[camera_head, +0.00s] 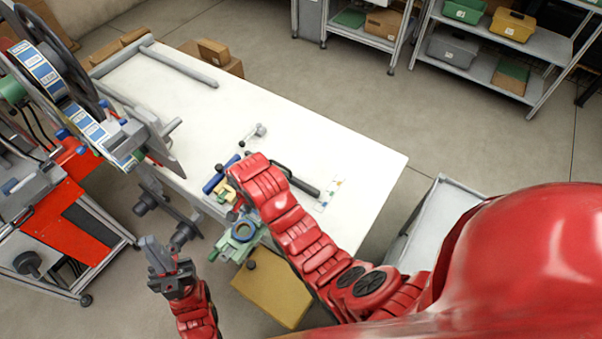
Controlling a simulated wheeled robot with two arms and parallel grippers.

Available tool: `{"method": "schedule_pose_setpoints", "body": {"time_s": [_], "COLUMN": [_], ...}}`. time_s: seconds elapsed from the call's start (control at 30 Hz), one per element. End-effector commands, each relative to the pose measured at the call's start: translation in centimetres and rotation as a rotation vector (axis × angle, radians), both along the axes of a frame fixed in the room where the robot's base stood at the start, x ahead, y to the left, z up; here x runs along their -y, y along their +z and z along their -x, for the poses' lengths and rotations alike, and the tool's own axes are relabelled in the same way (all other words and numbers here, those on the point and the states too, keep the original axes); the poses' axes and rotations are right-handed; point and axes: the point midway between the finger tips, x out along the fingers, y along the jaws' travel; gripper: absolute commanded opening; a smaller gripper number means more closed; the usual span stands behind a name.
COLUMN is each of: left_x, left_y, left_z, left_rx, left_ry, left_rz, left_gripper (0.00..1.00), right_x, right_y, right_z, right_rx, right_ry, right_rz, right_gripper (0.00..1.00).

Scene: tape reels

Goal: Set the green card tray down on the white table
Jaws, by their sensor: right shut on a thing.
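The green card tray (236,246) shows beside the front edge of the white table (340,150), with a dark ring-shaped part on it. My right gripper (236,208), at the end of the red arm that crosses the table's front edge, is shut on the tray; the fingers are partly hidden. The tray appears off the tabletop, over the floor side. My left gripper (152,252) is left of the tray, away from the table. Its fingertips point up in the picture, and their gap is unclear.
A reel machine (60,85) stands at the left. A blue-handled tool (220,174), a small grey tool (254,132), a black bar (298,180) and a marked card (329,194) lie on the table. A cardboard box (275,292) is below.

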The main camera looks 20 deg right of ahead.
Motion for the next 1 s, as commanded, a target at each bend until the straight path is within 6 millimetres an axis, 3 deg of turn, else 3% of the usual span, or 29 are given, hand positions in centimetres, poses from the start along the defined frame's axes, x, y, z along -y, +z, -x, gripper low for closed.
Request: {"method": "schedule_pose_setpoints", "body": {"time_s": [0.17, 0.5, 0.6, 0.9, 1.0], "left_x": [0.0, 0.0, 0.0, 0.0, 0.0], "left_y": [-0.3, -2.1, -2.1, -0.5, 0.3], "left_z": [0.0, 0.0, 0.0, 0.0, 0.0], "left_rx": [0.000, 0.000, 0.000, 0.000, 0.000], "left_ry": [0.000, 0.000, 0.000, 0.000, 0.000], "left_rz": [0.000, 0.000, 0.000, 0.000, 0.000], "left_gripper": [0.00, 0.00, 0.00, 0.00, 0.00], "right_x": [2.6, 11.2, 13.1, 15.2, 15.1], "right_y": [-0.3, -1.3, -1.2, -1.3, -2.2], "right_z": [-0.7, -3.2, -3.8, -4.4, -4.3], "right_rx": [0.001, 0.000, 0.002, 0.000, -0.006], "right_ry": [-0.006, -0.007, -0.005, -0.001, 0.000], "right_rz": [0.000, 0.000, -0.003, -0.002, -0.003], "right_gripper": [0.00, 0.00, 0.00, 0.00, 0.00]}}
